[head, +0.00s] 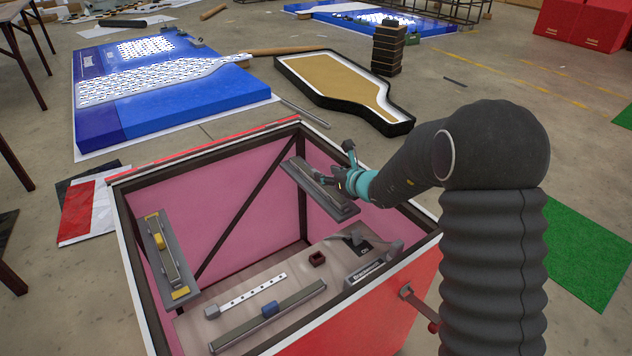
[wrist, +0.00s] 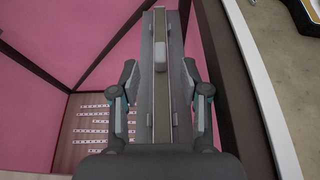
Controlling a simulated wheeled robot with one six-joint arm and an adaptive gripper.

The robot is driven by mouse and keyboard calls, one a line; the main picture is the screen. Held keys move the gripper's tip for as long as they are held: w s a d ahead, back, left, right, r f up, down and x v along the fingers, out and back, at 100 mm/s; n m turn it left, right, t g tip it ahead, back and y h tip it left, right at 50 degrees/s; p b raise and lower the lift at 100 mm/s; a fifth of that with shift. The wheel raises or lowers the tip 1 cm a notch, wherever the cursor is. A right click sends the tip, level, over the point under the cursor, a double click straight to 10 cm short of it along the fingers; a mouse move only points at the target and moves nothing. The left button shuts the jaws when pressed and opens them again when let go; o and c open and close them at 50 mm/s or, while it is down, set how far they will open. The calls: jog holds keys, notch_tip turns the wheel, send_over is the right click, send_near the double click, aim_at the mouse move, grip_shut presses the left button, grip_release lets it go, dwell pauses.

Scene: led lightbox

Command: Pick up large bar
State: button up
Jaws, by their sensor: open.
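A long grey bar (head: 305,172) with a raised light block sits at the back right inner edge of the open red box. It also shows in the wrist view (wrist: 160,90), running up the middle of the picture. My gripper (head: 338,182) is at this bar. In the wrist view its two fingers (wrist: 165,95) are open, one on each side of the bar. I cannot tell whether they touch it. A similar grey bar with yellow parts (head: 165,255) is at the box's left wall. Another long bar with a blue block (head: 268,315) lies on the box floor.
The red box (head: 345,325) has pink inner walls and raised rims around the bars. A perforated strip (head: 253,293) and a small dark red block (head: 317,258) lie inside. Blue platforms (head: 165,95) and a bottle-shaped panel (head: 335,85) are behind.

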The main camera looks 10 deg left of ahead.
aim_at(315, 170)
jog(key=shift+w+a+f, duration=0.35)
jog(key=shift+a, duration=0.05)
jog(key=shift+p+x, duration=0.5)
jog(key=shift+x, duration=2.7)
jog(key=shift+r, duration=0.1)
grip_shut()
